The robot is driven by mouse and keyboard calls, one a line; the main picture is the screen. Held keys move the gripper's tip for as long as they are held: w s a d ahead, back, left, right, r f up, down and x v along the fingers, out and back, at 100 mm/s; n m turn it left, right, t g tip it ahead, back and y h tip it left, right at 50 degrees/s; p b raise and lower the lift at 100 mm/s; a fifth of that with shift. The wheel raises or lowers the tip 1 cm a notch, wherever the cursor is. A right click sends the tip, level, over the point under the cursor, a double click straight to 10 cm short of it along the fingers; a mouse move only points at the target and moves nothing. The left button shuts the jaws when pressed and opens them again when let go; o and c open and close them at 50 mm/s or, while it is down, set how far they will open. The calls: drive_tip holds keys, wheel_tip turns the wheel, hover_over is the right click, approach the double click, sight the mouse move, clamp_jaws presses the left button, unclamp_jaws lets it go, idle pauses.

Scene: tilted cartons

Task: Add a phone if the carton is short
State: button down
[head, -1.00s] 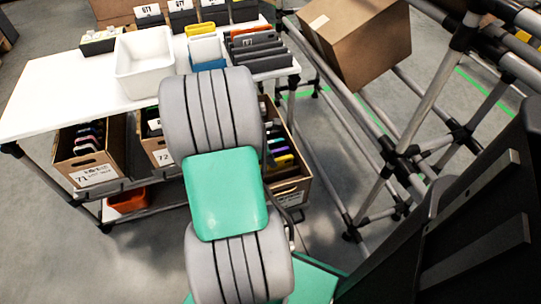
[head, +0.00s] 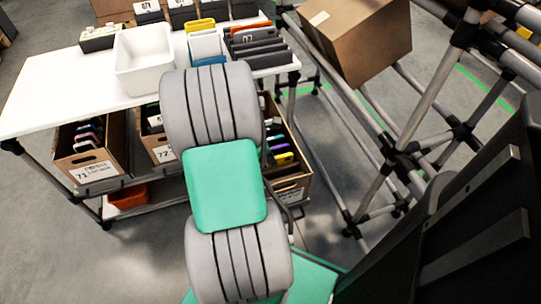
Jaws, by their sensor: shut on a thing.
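Tilted brown cartons stand on the shelf under the white table. The left carton (head: 62,157), labelled 71, holds several phone-like slabs (head: 90,137) in a row. The middle carton (head: 145,143), labelled 72, is partly covered by my arm. A right carton (head: 296,188) shows dark, purple and yellow slabs (head: 284,158); its left part is hidden. My grey and green arm crosses the middle of the view. My gripper is not visible, and what it may hold cannot be seen.
On the white table (head: 60,88) stand an empty white bin (head: 145,86), yellow, white and blue slabs (head: 204,42), and a dark rack (head: 260,50). A orange bin (head: 127,196) sits low. A brown box (head: 365,42) rests on a pipe rack (head: 440,90) at right.

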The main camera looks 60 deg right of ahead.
drive_tip(key=shift+f, duration=0.1)
idle(0.3)
drive_tip(key=c, duration=1.3)
unclamp_jaws()
drive_tip(key=shift+c, duration=0.2)
drive_tip(key=p+v, duration=0.3)
drive_tip(key=v, duration=0.5)
drive_tip(key=shift+f, duration=0.1)
wheel_tip(320, 180, up, 7)
drive_tip(key=p, duration=0.8)
